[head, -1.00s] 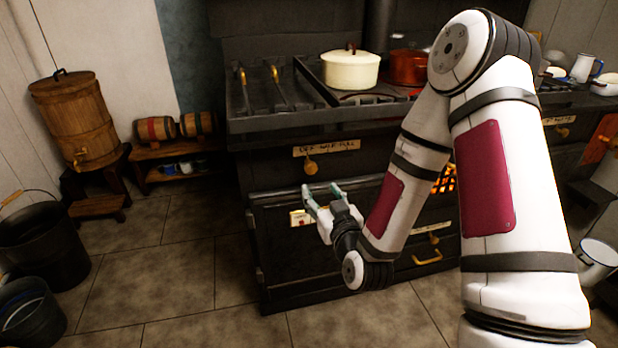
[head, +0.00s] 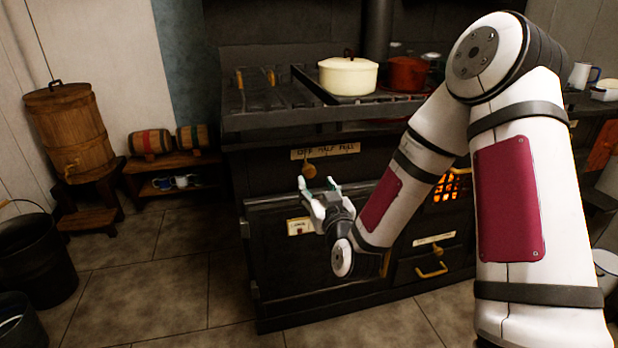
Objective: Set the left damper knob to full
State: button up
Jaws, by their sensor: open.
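The left damper knob (head: 309,170) is a small brass knob on the stove's dark front. It hangs under a pale label plate (head: 325,151) that appears to read OFF, HALF, FULL from left to right. The knob sits below the OFF end of the plate. My gripper (head: 319,181) is open and empty, with its fingers pointing up toward the knob. The fingertips are just below and beside the knob in the picture. I cannot tell whether they touch it.
The black stove (head: 275,120) carries a cream pot (head: 347,77) and a red pot (head: 407,74). An oven door with a small label (head: 300,226) lies behind my gripper. A grate glows (head: 447,186) at right.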

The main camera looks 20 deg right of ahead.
aim_at(311, 173)
jog(key=w+b, duration=0.1)
jog(key=w, duration=0.6)
jog(key=shift+w, duration=0.4)
grip_shut()
jog(key=shift+d, duration=0.1)
